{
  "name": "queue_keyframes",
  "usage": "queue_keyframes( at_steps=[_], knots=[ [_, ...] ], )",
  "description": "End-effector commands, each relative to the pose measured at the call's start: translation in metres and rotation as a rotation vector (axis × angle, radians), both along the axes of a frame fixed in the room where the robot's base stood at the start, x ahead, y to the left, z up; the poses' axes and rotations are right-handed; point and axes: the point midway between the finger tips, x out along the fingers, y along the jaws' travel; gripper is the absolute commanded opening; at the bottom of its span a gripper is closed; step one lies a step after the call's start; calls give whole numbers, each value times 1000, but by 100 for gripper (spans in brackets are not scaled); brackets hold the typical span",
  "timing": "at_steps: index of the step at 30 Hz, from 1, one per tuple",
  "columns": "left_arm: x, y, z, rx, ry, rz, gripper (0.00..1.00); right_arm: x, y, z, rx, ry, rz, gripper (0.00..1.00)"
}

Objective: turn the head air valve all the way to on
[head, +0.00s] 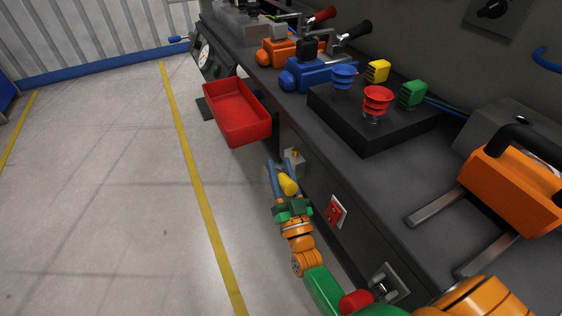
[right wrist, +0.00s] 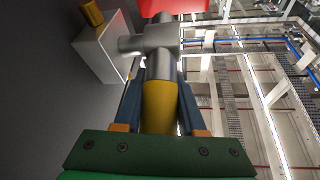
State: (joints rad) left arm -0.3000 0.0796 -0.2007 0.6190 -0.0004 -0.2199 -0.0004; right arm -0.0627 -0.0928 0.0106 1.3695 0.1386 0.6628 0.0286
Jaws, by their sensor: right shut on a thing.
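In the right wrist view the gripper (right wrist: 160,88) is shut on the yellow handle (right wrist: 158,105), which runs up into a grey metal valve body (right wrist: 150,42) beside the pale box (right wrist: 101,48). I cannot read any on or off mark. My left gripper is not in view.
A red tray (head: 238,112) juts from the desk edge just above the valve. A red switch (head: 336,211) and a metal fitting (head: 388,284) sit lower on the same front face. Blue and orange lever units stand on the desk top. The floor (head: 110,190) at left is clear.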

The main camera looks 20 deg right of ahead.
Motion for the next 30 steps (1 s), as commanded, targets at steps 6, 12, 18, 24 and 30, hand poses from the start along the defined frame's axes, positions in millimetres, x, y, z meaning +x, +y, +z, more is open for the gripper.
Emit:
queue_keyframes(
  at_steps=[6,12,18,24,30],
  knots=[
    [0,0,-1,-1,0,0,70,0,0,2,0,-10,-1,0],
    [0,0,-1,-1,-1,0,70,0,0,2,0,-8,-1,52],
    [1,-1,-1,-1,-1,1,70,-7,1,-3,0,-4,-1,52],
    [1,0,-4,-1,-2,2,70,-46,7,-19,1,-4,-1,52],
    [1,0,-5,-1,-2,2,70,-65,10,-26,0,-7,0,52]
  ],
)
